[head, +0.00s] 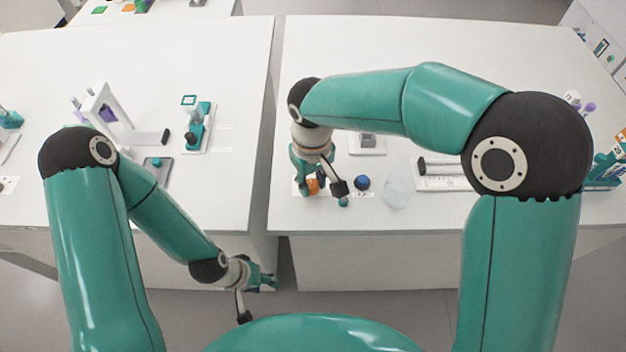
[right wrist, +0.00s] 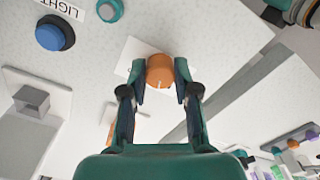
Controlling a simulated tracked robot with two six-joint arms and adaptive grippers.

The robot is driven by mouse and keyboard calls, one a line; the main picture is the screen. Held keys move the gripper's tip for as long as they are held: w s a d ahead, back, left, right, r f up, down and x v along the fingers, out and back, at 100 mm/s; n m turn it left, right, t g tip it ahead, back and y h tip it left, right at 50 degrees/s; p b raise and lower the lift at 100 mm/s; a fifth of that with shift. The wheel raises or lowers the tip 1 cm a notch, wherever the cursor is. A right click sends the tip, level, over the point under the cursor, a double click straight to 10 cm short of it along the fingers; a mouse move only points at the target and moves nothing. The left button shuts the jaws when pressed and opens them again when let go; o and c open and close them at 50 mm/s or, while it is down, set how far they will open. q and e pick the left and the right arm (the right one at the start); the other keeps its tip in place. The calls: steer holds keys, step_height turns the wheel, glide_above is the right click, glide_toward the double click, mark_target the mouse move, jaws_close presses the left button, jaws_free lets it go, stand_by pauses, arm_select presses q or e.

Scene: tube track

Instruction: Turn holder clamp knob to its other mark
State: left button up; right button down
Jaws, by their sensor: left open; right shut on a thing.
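An orange knob (head: 313,186), which I take for the holder clamp knob, is near the front left corner of the right table. In the right wrist view the knob (right wrist: 160,70) sits between the fingertips on a white plate, with a small pale line on its near side. My right gripper (head: 318,182) is shut on it from above, with a finger at each side. The plate's marks are too small or hidden to read. My left gripper (head: 262,281) is open and empty, low in front of the gap between the tables, away from the knob.
A blue button (head: 362,183) stands just right of the knob, with a "LIGHT" label (right wrist: 62,8) beside it. A green device (head: 197,128) stands on the left table.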

mark_target(313, 184)
steer(key=shift+r+n, duration=0.1)
steer(key=shift+n, duration=1.2)
steer(key=shift+w, duration=0.1)
steer(key=c, duration=0.9)
jaws_free()
steer(key=shift+o, duration=0.2)
step_height(313, 184, up, 12)
